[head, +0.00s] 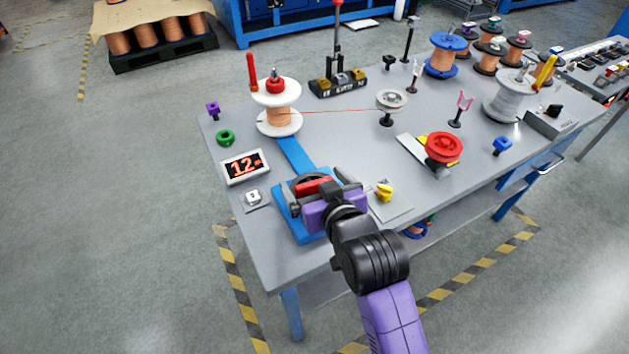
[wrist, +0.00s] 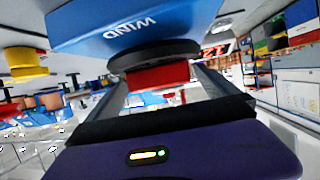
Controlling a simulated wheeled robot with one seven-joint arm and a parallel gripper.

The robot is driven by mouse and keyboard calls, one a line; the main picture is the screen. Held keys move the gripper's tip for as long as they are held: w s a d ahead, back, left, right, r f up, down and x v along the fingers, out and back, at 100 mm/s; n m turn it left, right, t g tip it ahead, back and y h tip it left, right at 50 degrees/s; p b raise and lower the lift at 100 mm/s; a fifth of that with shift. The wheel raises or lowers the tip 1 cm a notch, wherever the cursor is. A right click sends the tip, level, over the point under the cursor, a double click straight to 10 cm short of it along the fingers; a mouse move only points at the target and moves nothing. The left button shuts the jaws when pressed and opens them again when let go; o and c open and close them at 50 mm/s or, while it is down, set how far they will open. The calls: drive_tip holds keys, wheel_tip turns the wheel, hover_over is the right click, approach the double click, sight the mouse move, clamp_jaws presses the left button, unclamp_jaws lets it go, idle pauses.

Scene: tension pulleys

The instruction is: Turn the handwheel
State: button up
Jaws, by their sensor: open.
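The handwheel (wrist: 155,54) is a dark disc with a red grip bar (wrist: 158,77), mounted on a blue housing (wrist: 130,22) marked "WIND". In the head view the red bar (head: 314,186) shows on the blue unit (head: 284,208) at the table's near left corner. My gripper (head: 318,188) is at the wheel, with its two fingers on either side of the red bar. In the wrist view my gripper (wrist: 168,82) is open, and gaps seem to show beside the bar. Contact with the bar cannot be told. My gripper hides part of the wheel in the head view.
A display (head: 246,167) reading about "12-" and a white switch (head: 253,197) stand left of the unit. A yellow knob (head: 384,191) is close on the right. Behind are a copper spool (head: 278,117) with its wire, a grey pulley (head: 391,100) and a red reel (head: 443,147).

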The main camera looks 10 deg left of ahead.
drive_tip(key=c, duration=1.4)
drive_tip(key=shift+o, duration=0.2)
drive_tip(key=shift+r+m+h+p, duration=0.15)
drive_tip(key=shift+m+h+p, duration=0.25)
drive_tip(key=shift+p, duration=0.6)
drive_tip(key=shift+m+t+h+p, duration=0.3)
drive_tip(key=shift+m+h+p, duration=0.05)
drive_tip(key=shift+m+h, duration=0.05)
drive_tip(key=o, duration=1.4)
drive_tip(key=shift+c, duration=0.2)
